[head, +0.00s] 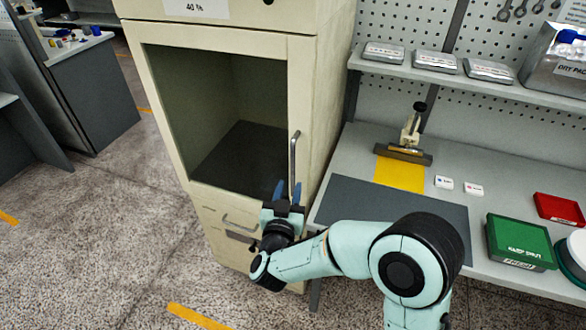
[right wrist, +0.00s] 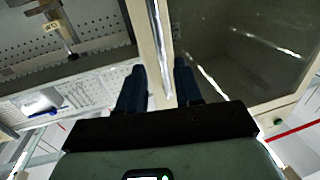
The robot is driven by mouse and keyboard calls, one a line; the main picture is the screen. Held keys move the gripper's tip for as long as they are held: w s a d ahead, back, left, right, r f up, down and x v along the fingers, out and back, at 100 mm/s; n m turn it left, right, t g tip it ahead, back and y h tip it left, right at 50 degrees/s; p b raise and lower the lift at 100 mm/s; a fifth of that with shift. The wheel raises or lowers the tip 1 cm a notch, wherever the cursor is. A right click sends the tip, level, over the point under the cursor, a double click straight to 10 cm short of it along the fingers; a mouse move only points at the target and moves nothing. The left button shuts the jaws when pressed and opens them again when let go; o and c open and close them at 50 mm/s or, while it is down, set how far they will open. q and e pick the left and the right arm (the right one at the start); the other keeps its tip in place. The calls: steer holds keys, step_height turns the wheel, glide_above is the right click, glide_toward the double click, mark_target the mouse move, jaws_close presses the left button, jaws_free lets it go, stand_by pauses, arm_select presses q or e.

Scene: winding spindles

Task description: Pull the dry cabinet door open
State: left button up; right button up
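The cream dry cabinet (head: 325,105) stands at centre-left in the head view. Its door (head: 222,36) has a large dark window and looks shut. A vertical metal bar handle (head: 293,158) is on the door's right side. My right gripper (head: 287,191) is at the handle's lower end, blue fingers pointing up and apart. In the right wrist view, the fingers (right wrist: 160,88) stand either side of a pale strip, the handle or door edge, with gaps showing. I cannot tell whether either finger touches it. My left gripper is not in view.
A workbench (head: 340,165) adjoins the cabinet on the right, holding a grey mat (head: 400,203), a yellow sheet (head: 400,174), a green box (head: 520,243) and a red box (head: 560,209). A drawer handle (head: 240,222) sits below the door. The floor left of the cabinet is clear.

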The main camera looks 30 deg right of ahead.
mark_target(292, 172)
steer(key=p+x, duration=0.1)
steer(key=x, duration=0.6)
steer(key=shift+w+d, duration=0.2)
steer(key=shift+w, duration=0.1)
jaws_close()
